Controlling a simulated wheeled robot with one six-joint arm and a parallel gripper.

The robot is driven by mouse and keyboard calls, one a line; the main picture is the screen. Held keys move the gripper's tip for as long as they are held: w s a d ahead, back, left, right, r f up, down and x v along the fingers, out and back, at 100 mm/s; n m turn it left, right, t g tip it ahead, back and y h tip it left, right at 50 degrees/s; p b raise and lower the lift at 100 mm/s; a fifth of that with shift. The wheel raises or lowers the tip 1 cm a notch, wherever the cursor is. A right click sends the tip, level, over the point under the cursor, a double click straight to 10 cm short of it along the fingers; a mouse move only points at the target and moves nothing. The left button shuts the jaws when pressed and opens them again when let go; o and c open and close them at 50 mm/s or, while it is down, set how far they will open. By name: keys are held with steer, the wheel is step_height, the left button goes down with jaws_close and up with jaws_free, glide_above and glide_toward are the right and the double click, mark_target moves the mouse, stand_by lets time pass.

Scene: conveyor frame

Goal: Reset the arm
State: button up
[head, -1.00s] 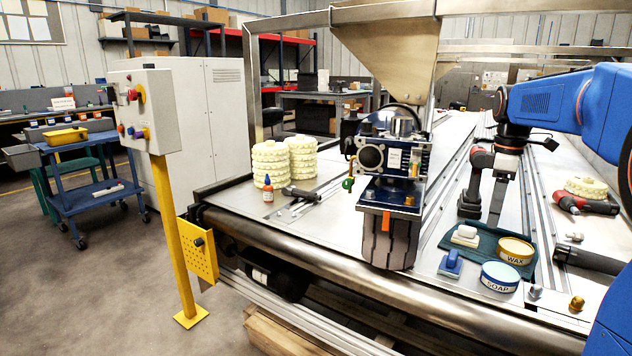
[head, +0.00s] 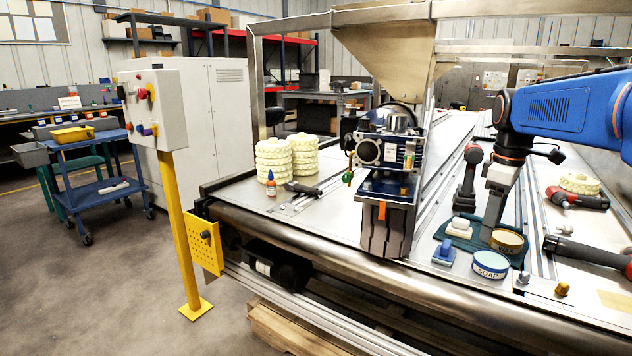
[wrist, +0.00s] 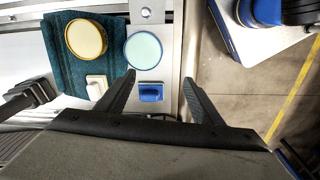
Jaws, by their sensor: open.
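My blue arm (head: 565,105) reaches in from the right and bends down over the conveyor. My gripper (wrist: 160,90) is open and empty, with its two dark fingers spread apart in the wrist view. In the head view its grey lower part hangs over the green cloth, close to the left side of the wax tin, and its fingertips are hard to make out there. In the wrist view the fingers point toward the soap tin (wrist: 143,50) and the blue-handled brush (wrist: 151,92).
The green cloth (head: 449,235) bears the wax tin (head: 508,240) and a white block (head: 459,227). A dark power tool (head: 467,175) stands behind it. A machine block (head: 385,165) stands left, near stacks of cream rings (head: 273,160). A red tool (head: 580,200) lies right.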

steer(key=s+a+f+m+t, duration=0.1)
steer(key=s+a+f+m, duration=0.2)
steer(key=s, duration=0.5)
steer(key=s+a+f+m+t, duration=0.1)
steer(key=s+a+f+m, duration=0.2)
steer(key=s+a+f, duration=0.2)
steer(key=s+a+f+m+t, duration=0.2)
steer(key=s+f, duration=0.5)
steer(key=s, duration=0.5)
steer(key=shift+s+a+m, duration=0.15)
steer(key=shift+a+m, duration=0.55)
steer(key=shift+a, duration=0.2)
